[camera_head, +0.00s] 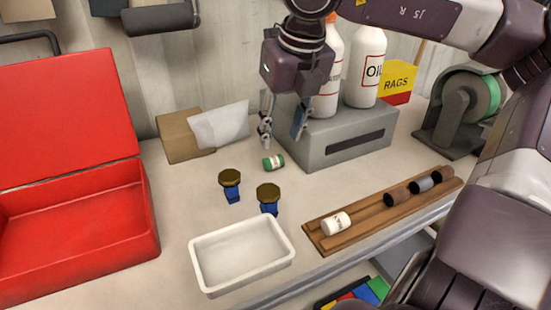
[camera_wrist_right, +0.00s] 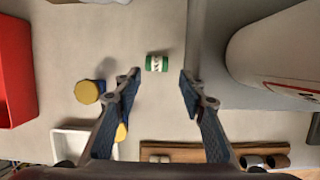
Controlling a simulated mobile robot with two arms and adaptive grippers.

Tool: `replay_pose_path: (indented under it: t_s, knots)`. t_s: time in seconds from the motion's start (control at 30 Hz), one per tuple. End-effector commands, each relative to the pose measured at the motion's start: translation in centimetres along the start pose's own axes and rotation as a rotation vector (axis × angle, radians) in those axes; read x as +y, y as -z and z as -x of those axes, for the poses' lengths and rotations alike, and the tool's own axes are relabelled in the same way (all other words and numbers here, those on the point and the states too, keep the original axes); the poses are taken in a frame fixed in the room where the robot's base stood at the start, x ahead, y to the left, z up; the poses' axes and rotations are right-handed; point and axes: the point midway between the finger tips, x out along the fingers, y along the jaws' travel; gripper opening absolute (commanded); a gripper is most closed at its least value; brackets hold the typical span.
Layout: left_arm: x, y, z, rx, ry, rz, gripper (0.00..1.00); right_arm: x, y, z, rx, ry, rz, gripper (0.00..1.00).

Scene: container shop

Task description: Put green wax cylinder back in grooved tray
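The green wax cylinder (camera_head: 273,161) is a small green roll with a white label band, lying on its side on the bench in front of the grey box. In the right wrist view it (camera_wrist_right: 157,63) lies beyond and between the open fingertips, touching neither. My right gripper (camera_head: 283,135) is open and empty above the bench, just behind the cylinder in the head view. The grooved tray (camera_head: 366,218) is a brown wooden board at the front right. It holds a white cylinder (camera_head: 335,223), a grey cylinder (camera_head: 421,184) and two brown ones. My left gripper is not in view.
A grey box (camera_head: 345,145) carrying two white bottles stands right of the gripper. Two blue objects with dark gold tops (camera_head: 229,178) and a white bin (camera_head: 242,255) stand in front. An open red toolbox (camera_head: 75,230) fills the left. Bare bench lies around the cylinder.

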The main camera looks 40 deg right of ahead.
Motion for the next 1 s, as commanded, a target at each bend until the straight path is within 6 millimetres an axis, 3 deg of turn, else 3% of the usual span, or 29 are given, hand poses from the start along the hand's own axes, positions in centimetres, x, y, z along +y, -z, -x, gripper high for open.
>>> replay_pose_path:
  t_s: [0.5,0.83,1.0]
  knots:
    - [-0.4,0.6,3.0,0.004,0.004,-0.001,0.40,0.4,0.0,-6.0,0.004,-0.002,0.000,0.38]
    - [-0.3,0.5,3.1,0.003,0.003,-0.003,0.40,0.4,-0.1,-7.0,-0.002,-0.002,0.001,0.38]
    - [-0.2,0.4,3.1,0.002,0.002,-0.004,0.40,0.3,-0.1,-6.9,-0.001,-0.002,0.000,0.21]
